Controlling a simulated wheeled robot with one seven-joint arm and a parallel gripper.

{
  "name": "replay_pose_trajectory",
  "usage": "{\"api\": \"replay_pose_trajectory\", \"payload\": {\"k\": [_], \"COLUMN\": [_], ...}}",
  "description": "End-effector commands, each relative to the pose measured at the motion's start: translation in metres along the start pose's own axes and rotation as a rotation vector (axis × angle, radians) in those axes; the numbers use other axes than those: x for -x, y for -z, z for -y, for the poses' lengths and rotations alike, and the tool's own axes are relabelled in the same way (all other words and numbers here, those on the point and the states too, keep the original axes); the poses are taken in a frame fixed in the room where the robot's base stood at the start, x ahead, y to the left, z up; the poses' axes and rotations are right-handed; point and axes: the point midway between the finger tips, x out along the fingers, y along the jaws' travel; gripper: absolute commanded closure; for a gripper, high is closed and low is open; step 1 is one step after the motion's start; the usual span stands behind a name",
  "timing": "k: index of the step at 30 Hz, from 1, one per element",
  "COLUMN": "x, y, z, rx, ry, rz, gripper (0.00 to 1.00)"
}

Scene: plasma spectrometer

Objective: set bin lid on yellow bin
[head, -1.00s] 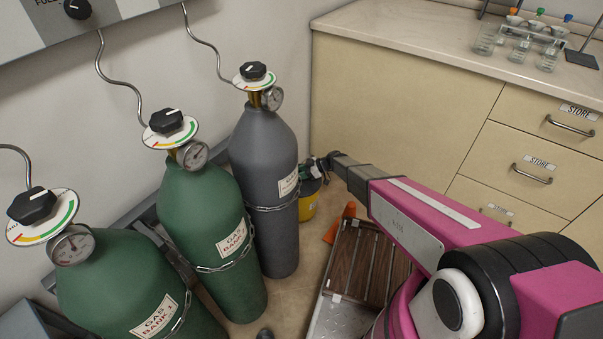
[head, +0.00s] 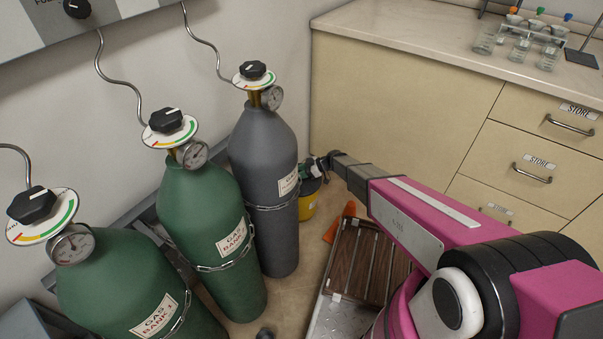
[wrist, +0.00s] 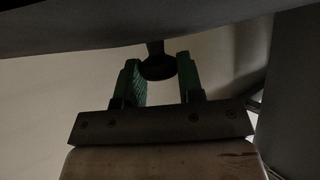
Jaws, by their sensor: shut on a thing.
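The yellow bin (head: 307,208) stands on the floor behind and right of the grey gas cylinder, which hides part of it. My gripper (head: 315,166) is just above the bin, beside that cylinder. In the wrist view, my gripper's green fingers (wrist: 159,68) are shut on the dark knob (wrist: 157,66) of the bin lid. A broad dark surface (wrist: 90,28), seemingly the lid itself, spans the top of that view. In the head view a dark band (head: 311,186) shows at the bin's top. I cannot tell whether the lid touches the rim.
The grey cylinder (head: 264,170) stands close on the left, with two green cylinders (head: 205,220) nearer. Beige drawers (head: 400,110) stand behind and to the right. An orange object (head: 340,220) and a wood-slatted platform (head: 358,262) lie on the floor right of the bin.

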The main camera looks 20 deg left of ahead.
Motion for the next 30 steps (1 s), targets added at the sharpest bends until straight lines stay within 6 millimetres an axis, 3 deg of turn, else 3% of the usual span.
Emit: {"api": "replay_pose_trajectory", "payload": {"k": [20,21,22,30], "x": [-0.0050,-0.0051,-0.0050,-0.0046], "y": [-0.0089,-0.0092,-0.0090,-0.0092], "z": [-0.0004,-0.0002,-0.0002,-0.0001], "rx": [0.000,0.000,0.000,0.000], "ry": [0.000,0.000,0.000,0.000], "rz": [0.000,0.000,0.000,0.000], "gripper": [1.00,0.62,0.55,0.55]}}
